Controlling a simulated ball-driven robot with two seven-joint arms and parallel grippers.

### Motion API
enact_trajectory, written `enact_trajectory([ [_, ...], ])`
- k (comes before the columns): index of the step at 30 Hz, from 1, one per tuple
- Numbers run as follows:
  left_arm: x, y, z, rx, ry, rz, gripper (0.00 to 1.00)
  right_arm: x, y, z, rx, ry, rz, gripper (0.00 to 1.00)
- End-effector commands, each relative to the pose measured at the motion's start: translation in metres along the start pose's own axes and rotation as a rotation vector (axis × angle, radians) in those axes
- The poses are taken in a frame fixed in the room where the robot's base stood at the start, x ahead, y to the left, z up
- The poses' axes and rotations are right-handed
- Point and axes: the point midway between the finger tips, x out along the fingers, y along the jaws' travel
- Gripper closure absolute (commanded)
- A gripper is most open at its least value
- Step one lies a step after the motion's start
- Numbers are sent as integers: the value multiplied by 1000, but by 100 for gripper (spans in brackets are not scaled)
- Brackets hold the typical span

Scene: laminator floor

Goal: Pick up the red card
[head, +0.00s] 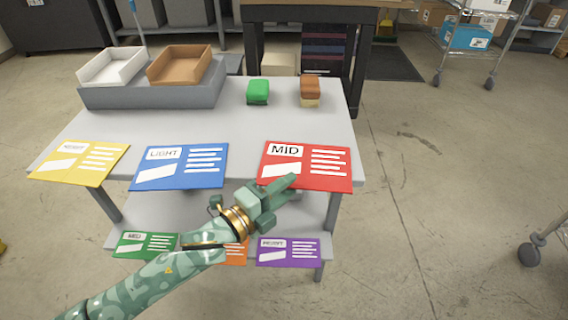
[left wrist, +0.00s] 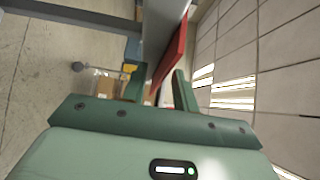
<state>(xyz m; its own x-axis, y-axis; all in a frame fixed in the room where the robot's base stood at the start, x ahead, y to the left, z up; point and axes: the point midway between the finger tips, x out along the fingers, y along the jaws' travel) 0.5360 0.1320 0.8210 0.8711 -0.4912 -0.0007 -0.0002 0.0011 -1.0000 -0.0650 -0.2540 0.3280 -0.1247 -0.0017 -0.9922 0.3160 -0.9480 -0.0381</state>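The red card (head: 306,168), marked MID, lies at the right end of the grey table's front edge and overhangs it. In the left wrist view the red card (left wrist: 173,52) shows nearly edge-on. My left gripper (head: 286,188) is at the card's front edge, left of its middle. In the left wrist view the left gripper (left wrist: 159,86) is open, with one finger on each side of the card's near edge; I cannot tell if either finger touches it. My right gripper is not in view.
A blue card (head: 182,167) and a yellow card (head: 80,163) lie along the same edge of the table (head: 230,125). Green, orange and purple cards (head: 289,252) are on the lower shelf. Two trays, a green block (head: 258,92) and a brown block (head: 310,88) stand farther back.

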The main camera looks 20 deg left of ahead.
Motion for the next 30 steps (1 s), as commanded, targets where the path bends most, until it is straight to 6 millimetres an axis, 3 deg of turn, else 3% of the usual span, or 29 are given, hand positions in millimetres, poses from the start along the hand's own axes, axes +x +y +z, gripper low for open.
enact_trajectory([
  [4,0,-1,0,0,0,0,74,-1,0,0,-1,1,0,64],
  [7,0,-1,0,0,0,0,100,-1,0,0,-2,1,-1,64],
  [20,-1,-5,0,0,0,-1,100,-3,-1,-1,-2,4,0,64],
  [27,-1,-43,-1,4,0,-7,100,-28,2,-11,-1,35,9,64],
  [30,-15,-64,-14,2,1,-7,100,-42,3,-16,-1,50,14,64],
])
